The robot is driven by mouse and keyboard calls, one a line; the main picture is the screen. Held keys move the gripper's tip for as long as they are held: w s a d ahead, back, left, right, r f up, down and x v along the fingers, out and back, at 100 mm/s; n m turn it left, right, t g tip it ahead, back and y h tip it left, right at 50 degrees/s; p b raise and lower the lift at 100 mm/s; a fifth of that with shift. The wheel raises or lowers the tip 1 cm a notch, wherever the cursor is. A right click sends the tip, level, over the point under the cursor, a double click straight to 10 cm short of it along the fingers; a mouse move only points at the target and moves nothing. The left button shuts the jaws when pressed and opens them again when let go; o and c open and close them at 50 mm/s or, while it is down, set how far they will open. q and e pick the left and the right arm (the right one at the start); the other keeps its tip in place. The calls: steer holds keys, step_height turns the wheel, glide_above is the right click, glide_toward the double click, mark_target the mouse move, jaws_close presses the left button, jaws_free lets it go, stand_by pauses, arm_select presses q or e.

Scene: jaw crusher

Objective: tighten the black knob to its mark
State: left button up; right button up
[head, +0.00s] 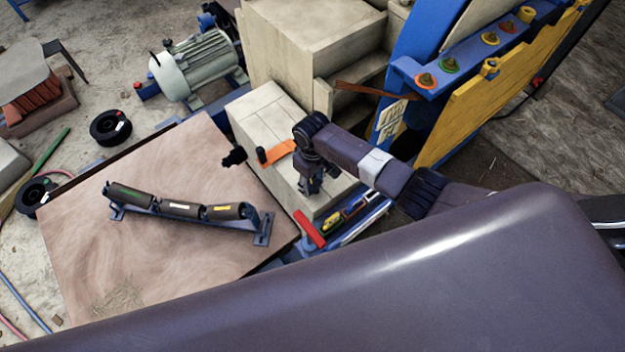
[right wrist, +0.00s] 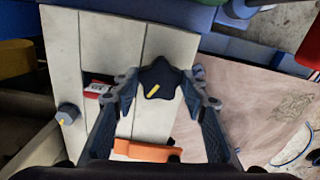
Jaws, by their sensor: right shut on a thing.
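The black knob (right wrist: 157,76) shows in the right wrist view as a dark star-shaped head with a short yellow line on it. It sits between the two fingers of my right gripper (right wrist: 160,88), which is shut on it. In the head view my right gripper (head: 311,186) points down at the pale block (head: 262,108), and its fingers hide the knob. I cannot make out a separate mark beside the knob. My left gripper is not in view.
An orange piece (head: 280,152) lies on the block close to the gripper. A dark hex-headed part (right wrist: 68,113) stands on the block. A blue tray (head: 350,226) with tools is nearby. A roller frame (head: 180,208) lies on the wooden board (head: 85,240) to the left.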

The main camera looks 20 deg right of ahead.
mark_target(312, 184)
steer(key=shift+w+r, duration=0.15)
steer(key=shift+w, duration=0.05)
stand_by(0.4)
steer(key=o, duration=1.1)
steer(key=shift+o, duration=0.3)
steer(key=shift+s, duration=0.1)
step_height(312, 184, up, 12)
